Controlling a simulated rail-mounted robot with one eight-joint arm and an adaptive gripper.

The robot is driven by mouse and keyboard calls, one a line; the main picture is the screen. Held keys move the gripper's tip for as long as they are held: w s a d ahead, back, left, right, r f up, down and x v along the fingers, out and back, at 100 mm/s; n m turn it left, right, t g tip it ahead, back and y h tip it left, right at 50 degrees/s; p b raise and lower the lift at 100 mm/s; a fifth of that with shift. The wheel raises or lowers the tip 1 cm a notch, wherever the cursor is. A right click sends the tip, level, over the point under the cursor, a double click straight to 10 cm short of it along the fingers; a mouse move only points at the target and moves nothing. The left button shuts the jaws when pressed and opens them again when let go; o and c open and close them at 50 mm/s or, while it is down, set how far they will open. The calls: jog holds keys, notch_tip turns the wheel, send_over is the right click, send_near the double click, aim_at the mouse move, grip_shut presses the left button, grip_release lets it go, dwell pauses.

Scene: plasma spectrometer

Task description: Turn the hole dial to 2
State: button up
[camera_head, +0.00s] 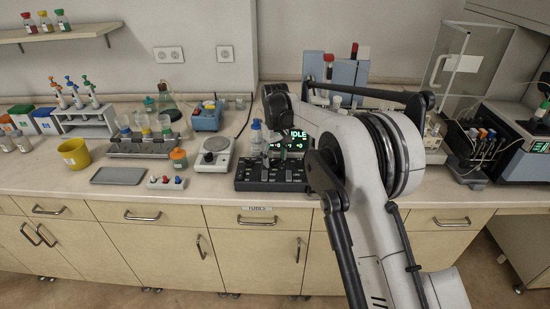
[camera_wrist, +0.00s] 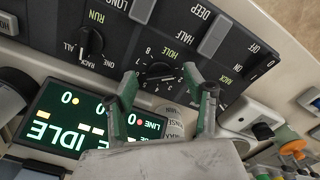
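The hole dial (camera_wrist: 158,74) is a small black knob on a dark panel, with a ring of white numbers around it and the green word HOLE beside it. It lies between the two green-tipped fingers of my gripper (camera_wrist: 159,80) in the wrist view. The fingers are spread apart, with a gap on each side of the knob. I cannot tell how far they are above the panel, or which number the knob points to. In the head view my arm hides much of the instrument (camera_head: 262,186), and the dial cannot be made out.
In the head view, a white balance (camera_head: 213,158) stands left of the instrument. Tube racks (camera_head: 143,149) and a yellow cup (camera_head: 74,153) are farther left.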

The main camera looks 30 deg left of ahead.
jog(key=c, duration=1.1)
jog(key=shift+m+b, duration=0.3)
jog(key=shift+b, duration=0.05)
jog(key=m+b, duration=0.2)
jog(key=shift+f+m, duration=0.1)
jog(key=shift+m, duration=0.3)
jog(key=shift+m+b, duration=0.9)
jog(key=shift+m, duration=0.9)
jog(key=o, duration=1.1)
jog(key=shift+o, duration=0.2)
